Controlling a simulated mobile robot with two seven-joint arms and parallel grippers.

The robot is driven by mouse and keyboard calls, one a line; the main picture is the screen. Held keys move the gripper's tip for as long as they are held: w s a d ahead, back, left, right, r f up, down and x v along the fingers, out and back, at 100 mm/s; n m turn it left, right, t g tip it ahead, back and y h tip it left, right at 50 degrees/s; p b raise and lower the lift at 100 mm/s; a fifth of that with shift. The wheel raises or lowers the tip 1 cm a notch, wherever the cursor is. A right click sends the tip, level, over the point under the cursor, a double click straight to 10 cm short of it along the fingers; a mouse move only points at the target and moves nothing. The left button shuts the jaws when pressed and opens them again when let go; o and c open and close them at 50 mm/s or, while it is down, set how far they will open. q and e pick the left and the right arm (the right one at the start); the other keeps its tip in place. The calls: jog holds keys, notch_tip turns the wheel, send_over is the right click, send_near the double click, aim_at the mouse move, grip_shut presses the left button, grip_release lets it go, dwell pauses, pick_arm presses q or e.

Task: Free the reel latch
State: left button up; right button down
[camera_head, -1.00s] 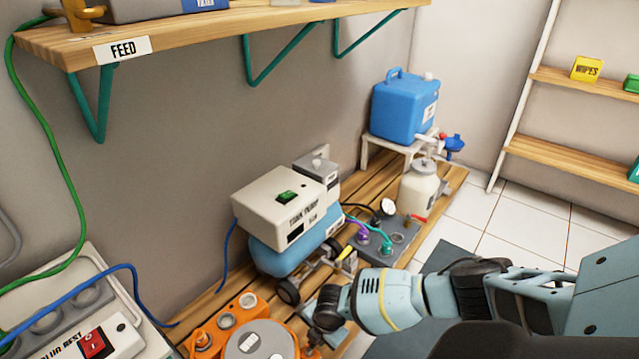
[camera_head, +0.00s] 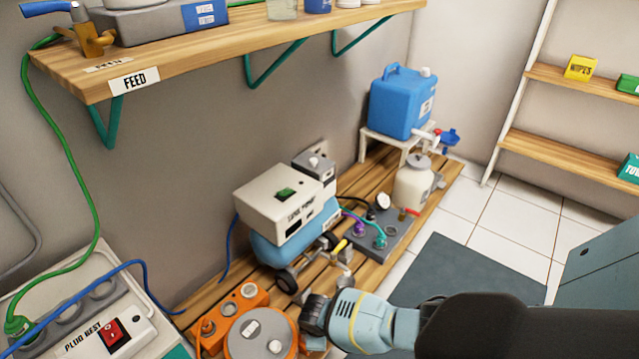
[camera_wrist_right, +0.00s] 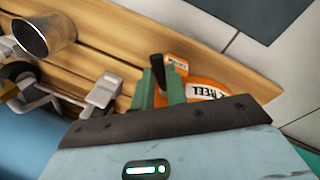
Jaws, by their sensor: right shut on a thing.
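The orange reel (camera_head: 234,346) stands at the bottom of the head view, with a grey round disc on its face. It also shows in the right wrist view (camera_wrist_right: 236,92) with a white REEL label. My right gripper (camera_wrist_right: 161,88) has its green fingers shut on a small dark lever at the reel, which looks like the reel latch (camera_wrist_right: 157,66). In the head view my right wrist reaches in from the right beside the reel, and its fingertips are hidden. My left gripper is not in view.
The wooden slatted platform (camera_head: 205,297) carries a blue tank pump unit (camera_head: 285,245) behind the reel and a grey box with fittings (camera_head: 375,243). A power strip with a red switch (camera_head: 113,333) is at lower left. The FEED shelf (camera_head: 200,49) overhangs the wall side. The dark floor mat (camera_head: 465,270) is clear.

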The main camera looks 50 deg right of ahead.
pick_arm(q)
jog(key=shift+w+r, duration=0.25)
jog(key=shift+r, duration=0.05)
pick_arm(e)
jog(key=shift+s+a+m+g, duration=0.15)
jog(key=shift+a+m, duration=0.25)
jog(key=shift+m, duration=0.75)
jog(key=shift+a+m+g, duration=0.25)
jog(key=shift+a+m, duration=0.1)
jog(key=shift+m, duration=0.75)
jog(key=shift+s+a+m+g, duration=0.15)
jog(key=shift+a+m, duration=0.25)
jog(key=shift+m, duration=0.75)
jog(key=shift+w, duration=0.1)
jog(key=c, duration=1.4)
grip_release()
pick_arm(q)
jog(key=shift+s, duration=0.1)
jog(key=shift+p, duration=0.3)
